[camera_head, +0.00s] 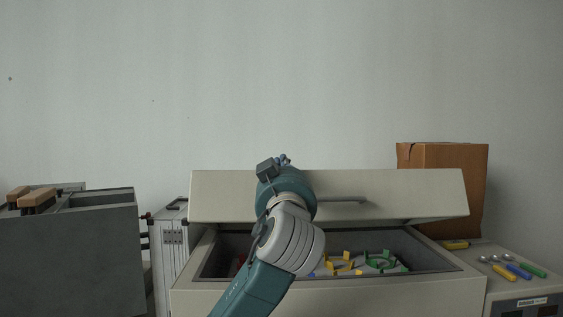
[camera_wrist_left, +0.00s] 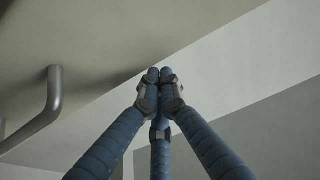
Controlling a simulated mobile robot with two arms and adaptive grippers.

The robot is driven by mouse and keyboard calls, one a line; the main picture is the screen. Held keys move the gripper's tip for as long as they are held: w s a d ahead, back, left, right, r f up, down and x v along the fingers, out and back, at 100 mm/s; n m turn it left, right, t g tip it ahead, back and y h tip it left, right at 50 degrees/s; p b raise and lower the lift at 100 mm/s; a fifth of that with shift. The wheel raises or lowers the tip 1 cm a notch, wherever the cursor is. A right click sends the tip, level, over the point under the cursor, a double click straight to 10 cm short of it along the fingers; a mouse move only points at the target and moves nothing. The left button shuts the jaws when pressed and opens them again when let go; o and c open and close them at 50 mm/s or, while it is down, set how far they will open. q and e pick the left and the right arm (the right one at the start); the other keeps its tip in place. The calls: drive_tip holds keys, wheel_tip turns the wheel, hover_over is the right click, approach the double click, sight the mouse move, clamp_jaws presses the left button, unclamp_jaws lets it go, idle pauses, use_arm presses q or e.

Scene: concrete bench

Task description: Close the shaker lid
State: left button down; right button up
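The shaker (camera_head: 330,299) is a beige box whose lid (camera_head: 400,195) stands raised and tilted over the open chamber. A grey bar handle (camera_head: 342,199) is on the lid's front. My left arm crosses in front of the shaker and hides part of the lid and chamber. My left gripper (camera_head: 283,160) shows only slightly above the wrist, at the lid's top edge. In the left wrist view its blue fingers (camera_wrist_left: 158,76) are drawn together with nothing seen between them, in front of the lid's edge. The lid (camera_wrist_left: 100,35) and handle (camera_wrist_left: 45,112) also show there. Contact cannot be told.
Yellow and green clamps (camera_head: 380,260) sit inside the chamber. A cardboard box (camera_head: 445,185) stands behind right, with coloured tubes (camera_head: 517,271) on the right-hand bench. A dark grey unit (camera_head: 70,258) and a pale metal case (camera_head: 172,245) stand left. Above the lid is free.

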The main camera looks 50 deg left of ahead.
use_arm(q)
drive_tip(key=s+d+f+t+y+b, duration=0.1)
drive_tip(key=s+d+f+b, duration=0.1)
drive_tip(key=f+b, duration=0.4)
drive_tip(key=s+d+f+t+y+b, duration=0.2)
drive_tip(key=f+b, duration=0.5)
drive_tip(key=b, duration=0.9)
drive_tip(key=shift+s+d+f+y+b, duration=0.35)
drive_tip(key=shift+s+d, duration=0.2)
drive_tip(key=shift+d, duration=0.5)
drive_tip(key=shift+r, duration=0.15)
